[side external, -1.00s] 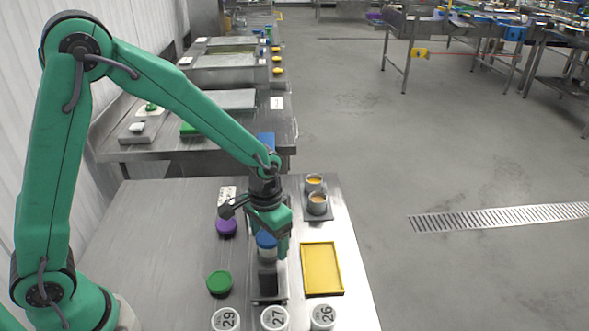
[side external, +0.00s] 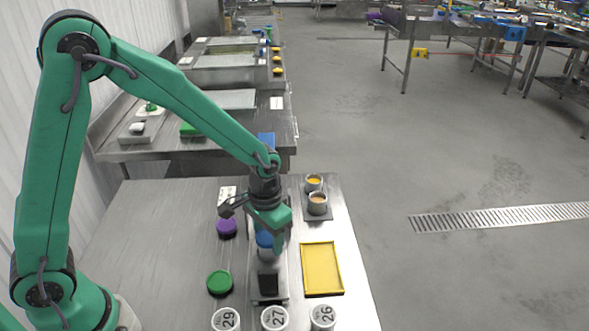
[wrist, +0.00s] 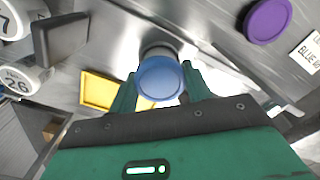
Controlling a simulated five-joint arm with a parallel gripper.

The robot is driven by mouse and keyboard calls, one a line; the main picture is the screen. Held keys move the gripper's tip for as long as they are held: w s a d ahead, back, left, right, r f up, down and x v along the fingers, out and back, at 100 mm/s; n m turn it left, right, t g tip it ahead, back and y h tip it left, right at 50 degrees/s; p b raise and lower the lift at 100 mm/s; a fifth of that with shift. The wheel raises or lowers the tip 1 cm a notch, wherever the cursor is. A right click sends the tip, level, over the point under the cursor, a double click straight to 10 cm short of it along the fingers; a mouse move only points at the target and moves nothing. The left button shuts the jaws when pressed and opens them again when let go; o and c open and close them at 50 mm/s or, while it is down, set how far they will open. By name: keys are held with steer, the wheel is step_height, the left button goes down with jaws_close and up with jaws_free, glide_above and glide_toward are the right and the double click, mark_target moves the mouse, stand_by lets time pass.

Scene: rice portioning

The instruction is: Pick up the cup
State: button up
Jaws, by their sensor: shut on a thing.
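A round cup with a blue top (side external: 264,239) and a grey body is between the fingers of my gripper (side external: 270,243), near the middle of the steel table. In the wrist view the blue top (wrist: 160,78) faces the camera, with a green finger on each side. My gripper (wrist: 158,85) is shut on it. The cup's lower part is partly hidden, and I cannot tell whether it touches the surface below.
A black block (side external: 268,283) sits just in front of the cup. A yellow tray (side external: 322,268) lies to the right. Purple (side external: 226,226) and green (side external: 219,281) lids are at left. Numbered containers (side external: 274,319) line the front.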

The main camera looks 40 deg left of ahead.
mark_target(269, 237)
steer(key=shift+r, duration=0.55)
steer(key=r, duration=0.3)
steer(key=shift+s+d+r, duration=0.1)
steer(key=shift+d, duration=0.1)
steer(key=s+d+r, duration=0.6)
steer(key=s+d, duration=0.2)
steer(key=shift+r, duration=0.3)
steer(key=w+d+f, duration=0.1)
steer(key=w+d, duration=0.3)
steer(key=d, duration=0.5)
steer(key=w+a+f, duration=0.2)
steer(key=w, duration=0.1)
steer(key=w+a+f, duration=0.2)
steer(key=w, duration=0.1)
steer(key=w+a+f, duration=0.2)
steer(key=w+f, duration=0.1)
steer(key=w, duration=0.1)
steer(key=shift+a+f, duration=0.1)
steer(key=shift+a, duration=0.3)
steer(key=shift+s+f, duration=0.1)
steer(key=shift+f, duration=1.9)
